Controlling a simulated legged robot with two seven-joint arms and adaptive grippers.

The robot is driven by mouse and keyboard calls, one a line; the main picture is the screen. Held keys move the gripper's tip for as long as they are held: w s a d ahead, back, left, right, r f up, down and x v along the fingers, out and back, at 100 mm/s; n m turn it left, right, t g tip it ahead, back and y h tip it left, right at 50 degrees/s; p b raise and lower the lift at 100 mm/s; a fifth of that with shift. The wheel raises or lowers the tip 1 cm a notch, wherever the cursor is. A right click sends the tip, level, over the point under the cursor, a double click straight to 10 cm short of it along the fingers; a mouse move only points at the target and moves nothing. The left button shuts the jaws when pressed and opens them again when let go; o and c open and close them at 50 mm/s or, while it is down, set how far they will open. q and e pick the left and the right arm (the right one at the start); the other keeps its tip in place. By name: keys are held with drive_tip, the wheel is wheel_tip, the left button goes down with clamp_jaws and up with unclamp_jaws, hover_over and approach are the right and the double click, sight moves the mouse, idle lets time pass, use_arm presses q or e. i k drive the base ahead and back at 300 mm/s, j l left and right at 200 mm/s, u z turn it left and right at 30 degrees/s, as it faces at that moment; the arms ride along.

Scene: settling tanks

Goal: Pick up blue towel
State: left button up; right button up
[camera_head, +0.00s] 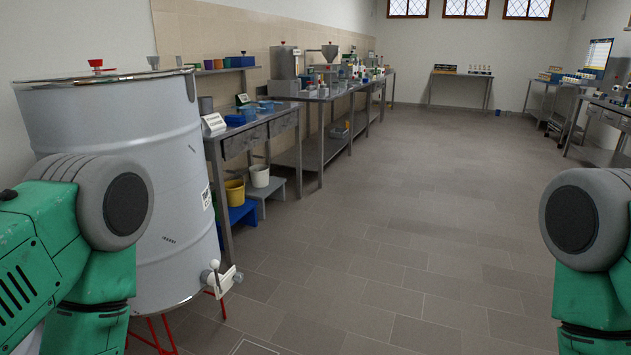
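I cannot make out a blue towel in the head view. Small blue items (235,120) lie on the near end of the steel bench at the left, but they are too small to identify. My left arm comes in at the lower left, in front of the metal tank. My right arm shows at the right edge. Both arms bend down out of the picture, and neither gripper is visible.
A large metal tank (120,140) on red legs stands close at the left, with a tap (222,278) low down. Steel benches (262,125) run along the left wall, with yellow (235,191) and white buckets (259,176) below. The tiled floor (410,220) ahead is clear.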

sight(235, 118)
drive_tip(key=i, duration=4.2)
drive_tip(key=i+u, duration=0.25)
drive_tip(key=i, duration=0.25)
drive_tip(key=i+l+u, duration=0.25)
drive_tip(key=i, duration=0.2)
drive_tip(key=i+l+u, duration=0.25)
drive_tip(key=i, duration=0.2)
